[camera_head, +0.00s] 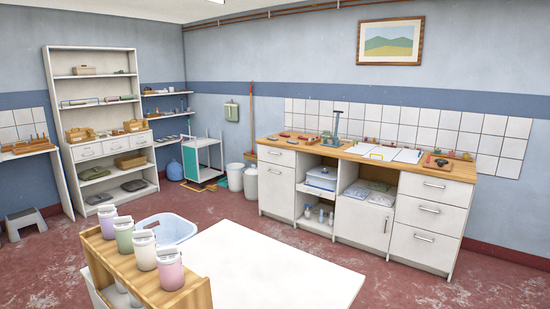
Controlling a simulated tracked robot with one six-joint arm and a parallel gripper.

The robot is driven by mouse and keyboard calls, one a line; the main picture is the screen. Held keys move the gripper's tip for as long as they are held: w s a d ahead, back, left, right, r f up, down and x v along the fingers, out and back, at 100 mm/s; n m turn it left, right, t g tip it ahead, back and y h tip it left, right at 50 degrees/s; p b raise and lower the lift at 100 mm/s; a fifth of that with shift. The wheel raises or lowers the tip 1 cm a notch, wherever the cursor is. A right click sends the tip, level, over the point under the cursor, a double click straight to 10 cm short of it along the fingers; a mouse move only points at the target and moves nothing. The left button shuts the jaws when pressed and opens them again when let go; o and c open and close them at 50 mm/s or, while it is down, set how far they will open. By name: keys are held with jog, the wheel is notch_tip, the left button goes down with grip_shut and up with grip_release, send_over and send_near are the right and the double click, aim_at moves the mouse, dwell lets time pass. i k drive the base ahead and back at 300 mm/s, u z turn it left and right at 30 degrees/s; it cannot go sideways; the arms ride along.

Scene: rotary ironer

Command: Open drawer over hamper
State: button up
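A long white counter with a wooden top (325,149) stands along the back wall. At its left end is a shut drawer (276,156) above a tall white front (276,190) with its own handle. At its right end are shut drawers, a top drawer (435,188), a middle drawer (428,212) and a bottom drawer (424,242). A tall shelf unit (48,120) at left has a row of small shut drawers (88,151). I see nothing clearly recognisable as a hamper. My gripper is not in view.
A white flat surface (280,265) and a wooden rack (120,262) with several lidded jars fill the foreground. A light blue basin (172,230) lies beyond them. White bins (250,184) stand left of the counter. Red floor before the counter is clear.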

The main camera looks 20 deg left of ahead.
aim_at(281, 156)
jog(key=k, duration=0.65)
jog(key=u, duration=0.05)
jog(key=i, duration=4.1)
jog(key=u, duration=0.25)
